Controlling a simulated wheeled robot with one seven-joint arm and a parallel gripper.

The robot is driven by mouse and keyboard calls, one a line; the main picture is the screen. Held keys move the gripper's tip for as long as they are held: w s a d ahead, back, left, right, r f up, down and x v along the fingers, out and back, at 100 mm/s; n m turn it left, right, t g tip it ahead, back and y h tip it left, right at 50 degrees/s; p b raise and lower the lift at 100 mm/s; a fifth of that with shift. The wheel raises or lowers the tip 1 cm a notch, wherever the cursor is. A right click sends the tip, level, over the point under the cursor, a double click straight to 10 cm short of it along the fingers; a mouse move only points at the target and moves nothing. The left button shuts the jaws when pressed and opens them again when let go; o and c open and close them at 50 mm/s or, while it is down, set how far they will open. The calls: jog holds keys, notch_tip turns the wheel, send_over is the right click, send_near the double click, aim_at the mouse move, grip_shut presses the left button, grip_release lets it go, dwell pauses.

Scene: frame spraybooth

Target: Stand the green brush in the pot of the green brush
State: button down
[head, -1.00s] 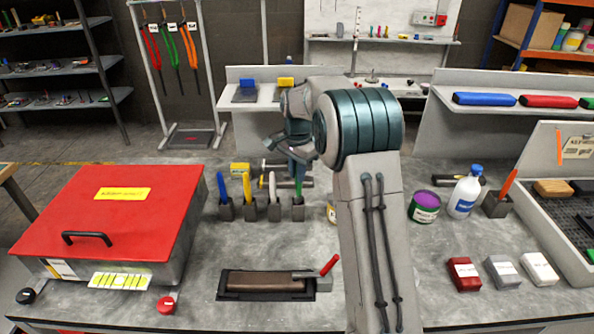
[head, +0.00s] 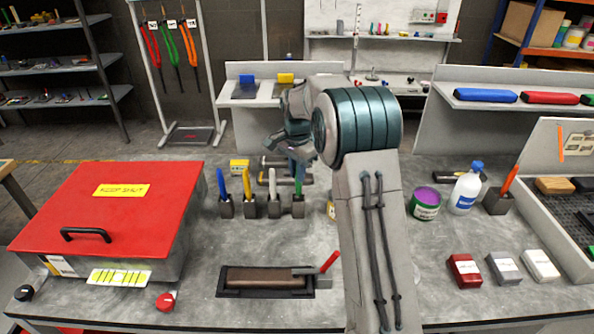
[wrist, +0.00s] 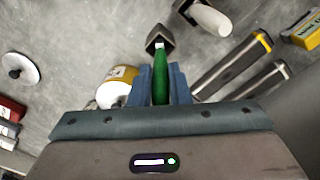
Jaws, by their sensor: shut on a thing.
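My gripper (wrist: 162,82) is shut on the green brush (wrist: 160,77), with one blue-grey finger on each side of its handle. In the head view the green brush (head: 299,187) points down at the rightmost dark pot (head: 298,208) of a row, its lower end at the pot's mouth. In the wrist view the brush's pale tip meets the opening of that pot (wrist: 153,45). I cannot tell how deep the tip sits. My wrist hides the brush's upper end in the head view.
Beside it stand pots with a white (head: 273,183), a yellow (head: 247,181) and a blue brush (head: 221,183). A yellow-labelled can (wrist: 122,78) is close to the gripper. A purple-topped can (head: 425,203) and white bottle (head: 465,190) stand right.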

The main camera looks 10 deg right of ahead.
jog(key=shift+f, duration=0.4)
jog(key=c, duration=1.3)
grip_release()
jog(key=shift+r, duration=0.1)
notch_tip(320, 180, up, 14)
jog(key=shift+f+b, duration=0.15)
jog(key=shift+b, duration=0.65)
jog(key=s+n+t, duration=0.3)
jog(key=s+n, duration=0.5)
jog(key=s, duration=1.7)
jog(key=s+f+n, duration=0.1)
jog(key=s+f, duration=0.1)
jog(key=s, duration=0.1)
jog(key=s+f+n, duration=0.1)
jog(key=s+f, duration=0.1)
jog(key=s, duration=0.1)
jog(key=s+f+n, duration=0.1)
jog(key=s, duration=0.2)
jog(key=shift+s+d+f+t, duration=0.2)
jog(key=shift+s+f+t, duration=0.1)
jog(key=shift+s+f, duration=0.1)
